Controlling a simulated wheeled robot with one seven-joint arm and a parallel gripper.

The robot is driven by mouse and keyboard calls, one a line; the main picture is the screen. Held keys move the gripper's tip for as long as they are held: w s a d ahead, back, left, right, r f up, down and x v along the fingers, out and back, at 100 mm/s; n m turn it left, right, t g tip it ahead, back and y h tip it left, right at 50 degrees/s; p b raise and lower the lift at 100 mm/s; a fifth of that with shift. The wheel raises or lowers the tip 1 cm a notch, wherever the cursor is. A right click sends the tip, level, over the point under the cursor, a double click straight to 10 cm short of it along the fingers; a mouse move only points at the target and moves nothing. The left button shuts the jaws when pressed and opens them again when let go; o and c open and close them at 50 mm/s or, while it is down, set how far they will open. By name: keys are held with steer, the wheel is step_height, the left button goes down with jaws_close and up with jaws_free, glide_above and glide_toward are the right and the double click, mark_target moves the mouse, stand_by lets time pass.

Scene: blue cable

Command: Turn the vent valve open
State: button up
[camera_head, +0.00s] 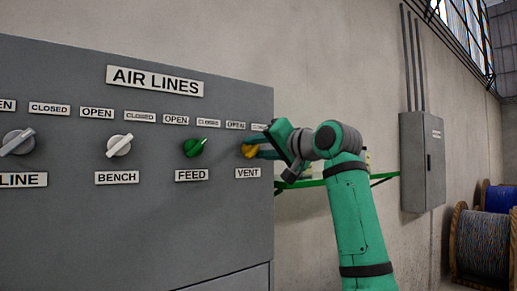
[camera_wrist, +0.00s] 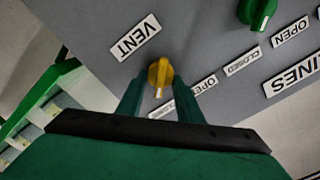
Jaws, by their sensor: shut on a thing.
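The vent valve is a yellow knob (camera_head: 249,151) on the grey panel, above the VENT label (camera_head: 248,173). In the wrist view the yellow knob (camera_wrist: 160,73) sits between the fingertips of my gripper (camera_wrist: 159,84), which is shut on it. Its pale pointer mark points down in that view, toward a CLOSED label (camera_wrist: 162,109) partly hidden between the fingers. The vent's OPEN label (camera_wrist: 205,85) lies to the right of it. In the head view my gripper (camera_head: 256,150) reaches the knob from the right and hides part of it.
The green FEED knob (camera_head: 195,148) is left of the vent knob, then the white BENCH knob (camera_head: 119,145) and a grey knob (camera_head: 18,142). A green rail (camera_head: 312,183) runs behind my arm. A grey wall box (camera_head: 421,160) and cable spools (camera_head: 483,245) stand at right.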

steer(key=shift+n, duration=0.3)
steer(key=n, duration=0.3)
steer(key=shift+a+n, duration=0.15)
steer(key=shift+n, duration=0.15)
steer(key=n, duration=0.4)
steer(key=shift+s+a+n, duration=0.1)
steer(key=shift+n, duration=0.2)
steer(key=n, duration=0.4)
steer(key=shift+s+n, duration=0.1)
steer(key=shift+n, duration=0.2)
steer(key=shift+a+f+n, duration=0.15)
steer(key=shift+n, duration=2.05)
steer(key=o, duration=1)
steer(key=shift+o, duration=0.2)
steer(key=shift+s, duration=0.1)
